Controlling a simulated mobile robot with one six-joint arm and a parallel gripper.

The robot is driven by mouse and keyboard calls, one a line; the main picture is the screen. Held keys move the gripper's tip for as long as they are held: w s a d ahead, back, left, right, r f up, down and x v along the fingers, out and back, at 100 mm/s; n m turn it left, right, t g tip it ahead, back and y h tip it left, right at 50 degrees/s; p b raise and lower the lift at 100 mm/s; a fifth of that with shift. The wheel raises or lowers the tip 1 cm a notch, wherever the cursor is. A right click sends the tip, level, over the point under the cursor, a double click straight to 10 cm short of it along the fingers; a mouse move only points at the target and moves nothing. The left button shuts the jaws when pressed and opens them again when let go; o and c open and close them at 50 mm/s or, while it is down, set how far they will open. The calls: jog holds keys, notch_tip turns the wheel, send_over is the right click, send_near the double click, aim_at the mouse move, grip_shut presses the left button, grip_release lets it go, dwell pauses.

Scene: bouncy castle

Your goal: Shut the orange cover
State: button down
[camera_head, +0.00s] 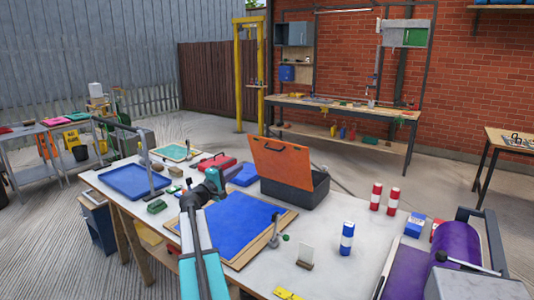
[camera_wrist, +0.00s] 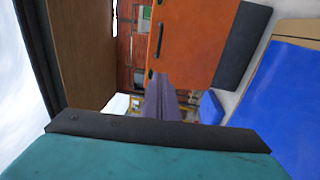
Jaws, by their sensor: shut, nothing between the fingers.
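The orange cover (camera_head: 284,163) stands raised and tilted above its dark grey box (camera_head: 312,194), hinged open, on the white table. In the wrist view the orange cover (camera_wrist: 190,42) fills the upper middle, with a black handle at its left edge. A dark side of the box (camera_wrist: 240,48) is to its right. My gripper (camera_head: 216,178) is shut and empty. It is left of the box, above the far edge of the blue board, apart from the cover.
The blue board (camera_head: 238,224) lies in front of the box. A blue tray (camera_head: 135,181) and a red case (camera_head: 214,162) are to the left. Red-and-white cans (camera_head: 376,196) and a blue-and-white can (camera_head: 347,238) stand to the right. The table right of the box is partly free.

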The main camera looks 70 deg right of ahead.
jog(key=s, duration=0.1)
jog(key=s+d, duration=0.1)
jog(key=s+r+g, duration=0.1)
jog(key=shift+s+d+m, duration=0.25)
jog(key=shift+d+m, duration=0.05)
jog(key=shift+d, duration=0.1)
jog(key=p, duration=0.4)
send_near(271, 149)
jog(key=x, duration=0.5)
jog(key=shift+s+d, duration=0.1)
jog(key=shift+s, duration=0.1)
jog(key=shift+s+d, duration=0.25)
jog(key=shift+d, duration=0.3)
jog(key=shift+w+r, duration=0.15)
